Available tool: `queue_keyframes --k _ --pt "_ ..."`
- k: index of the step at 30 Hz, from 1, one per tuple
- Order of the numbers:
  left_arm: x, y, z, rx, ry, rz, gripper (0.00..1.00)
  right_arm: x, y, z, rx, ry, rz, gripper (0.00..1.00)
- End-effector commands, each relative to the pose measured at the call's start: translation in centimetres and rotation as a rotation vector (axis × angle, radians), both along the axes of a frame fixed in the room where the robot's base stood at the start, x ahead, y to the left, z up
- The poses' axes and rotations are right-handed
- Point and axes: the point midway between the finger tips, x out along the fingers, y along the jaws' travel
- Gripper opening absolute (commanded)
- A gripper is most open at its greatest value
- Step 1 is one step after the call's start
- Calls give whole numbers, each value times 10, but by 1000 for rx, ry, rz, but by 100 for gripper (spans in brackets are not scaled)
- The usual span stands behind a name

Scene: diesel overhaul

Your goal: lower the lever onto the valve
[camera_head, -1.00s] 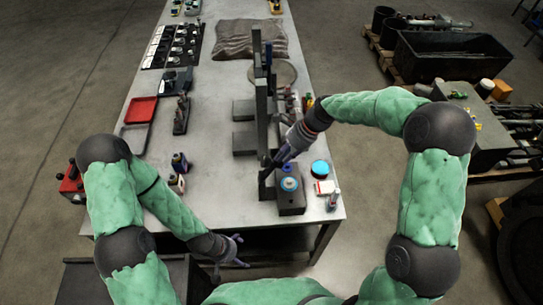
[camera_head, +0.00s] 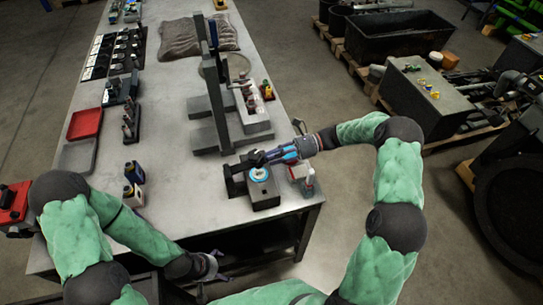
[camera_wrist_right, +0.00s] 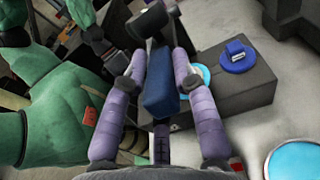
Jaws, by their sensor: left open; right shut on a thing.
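A dark fixture block (camera_head: 264,197) stands at the near end of the bench, with a pale blue ringed disc on top (camera_head: 260,174), apparently the valve. A dark upright (camera_head: 231,182) stands at its left. My right gripper (camera_head: 272,156) is above the block's far side. In the wrist view it (camera_wrist_right: 155,85) is shut on the lever's blue grip (camera_wrist_right: 161,88), whose dark rounded end (camera_wrist_right: 147,22) lies beyond the fingers. The disc (camera_wrist_right: 203,76) is partly hidden by a finger; whether the lever touches it I cannot tell. My left gripper (camera_head: 213,267) is open and empty, off the bench's near edge.
A blue knob (camera_wrist_right: 238,55) sits on the block. A pale blue round lid (camera_wrist_right: 293,162) is beside it. A grey upright frame (camera_head: 218,115) stands farther back. Small bottles (camera_head: 134,184) and a red tray (camera_head: 85,123) are at left.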

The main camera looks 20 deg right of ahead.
Motion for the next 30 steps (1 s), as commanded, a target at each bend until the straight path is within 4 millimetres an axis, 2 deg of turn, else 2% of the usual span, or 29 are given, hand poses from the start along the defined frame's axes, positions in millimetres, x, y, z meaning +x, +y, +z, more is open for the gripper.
queue_keyframes --k 1,9,28,29,30 --pt "0 0 -9 0 0 0 92 4 -3 -8 29 -5 -10 0" --pt "0 0 -25 0 0 0 92 5 -5 -26 149 -7 -10 0" --pt "0 0 -29 0 0 0 92 5 -4 -29 193 -7 -9 0" --pt "0 0 -29 0 0 0 92 5 -4 -29 193 -7 -9 36" --pt "0 0 -29 0 0 0 92 5 -4 -29 193 -8 -8 45"
